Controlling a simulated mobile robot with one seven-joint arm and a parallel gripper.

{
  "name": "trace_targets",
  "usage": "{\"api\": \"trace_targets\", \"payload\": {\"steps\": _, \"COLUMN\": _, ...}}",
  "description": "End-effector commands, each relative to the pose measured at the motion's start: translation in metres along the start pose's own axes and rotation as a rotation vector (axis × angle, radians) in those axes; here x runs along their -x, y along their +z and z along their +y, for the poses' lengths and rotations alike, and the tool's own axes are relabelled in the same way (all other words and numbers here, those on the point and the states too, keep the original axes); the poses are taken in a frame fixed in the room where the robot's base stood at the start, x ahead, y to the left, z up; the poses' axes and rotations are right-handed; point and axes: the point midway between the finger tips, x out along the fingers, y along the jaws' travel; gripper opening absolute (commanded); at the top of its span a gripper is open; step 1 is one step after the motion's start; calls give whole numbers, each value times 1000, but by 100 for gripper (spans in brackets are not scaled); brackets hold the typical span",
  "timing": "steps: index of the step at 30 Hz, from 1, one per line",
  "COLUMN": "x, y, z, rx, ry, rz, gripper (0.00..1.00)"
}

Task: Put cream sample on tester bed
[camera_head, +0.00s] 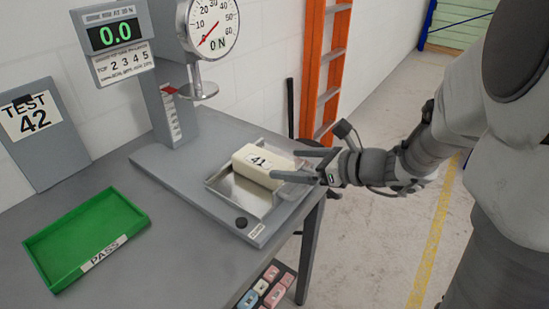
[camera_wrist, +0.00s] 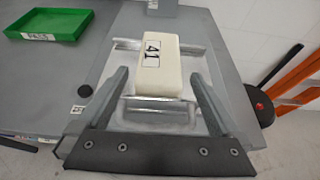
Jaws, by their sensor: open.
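The cream sample (camera_head: 262,160) is a pale block with a label reading 41. It rests on the metallic tester bed (camera_head: 225,186) below the round press plate, apart from the plate. The wrist view also shows the sample (camera_wrist: 170,78) on the bed (camera_wrist: 125,118). My gripper (camera_head: 284,164) is open at the right side of the bed. In the wrist view its fingers (camera_wrist: 158,72) spread to either side of the sample's near end, with a gap showing on both sides. The sample is not gripped.
A green tray (camera_head: 137,222) marked PASS stands empty at the left. A sign (camera_head: 45,150) reads TEST 42. Several coloured blocks (camera_head: 272,272) sit low by the table's front edge. An orange ladder (camera_head: 312,70) stands behind.

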Motion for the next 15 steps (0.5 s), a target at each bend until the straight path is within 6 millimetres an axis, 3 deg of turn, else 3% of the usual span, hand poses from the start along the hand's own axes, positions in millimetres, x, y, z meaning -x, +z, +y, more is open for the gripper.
{"api": "trace_targets", "payload": {"steps": 3, "x": 18, "y": 1, "z": -1, "rx": 0, "ry": -2, "rz": 0, "gripper": 100}}
{"api": "trace_targets", "payload": {"steps": 8, "x": 28, "y": 2, "z": 4, "rx": 21, "ry": 10, "rz": 4, "gripper": 100}}
{"api": "trace_targets", "payload": {"steps": 11, "x": 32, "y": 6, "z": 21, "rx": 124, "ry": 58, "rz": 32, "gripper": 100}}
{"api": "trace_targets", "payload": {"steps": 15, "x": 45, "y": 10, "z": 66, "rx": 442, "ry": 192, "rz": 118, "gripper": 100}}
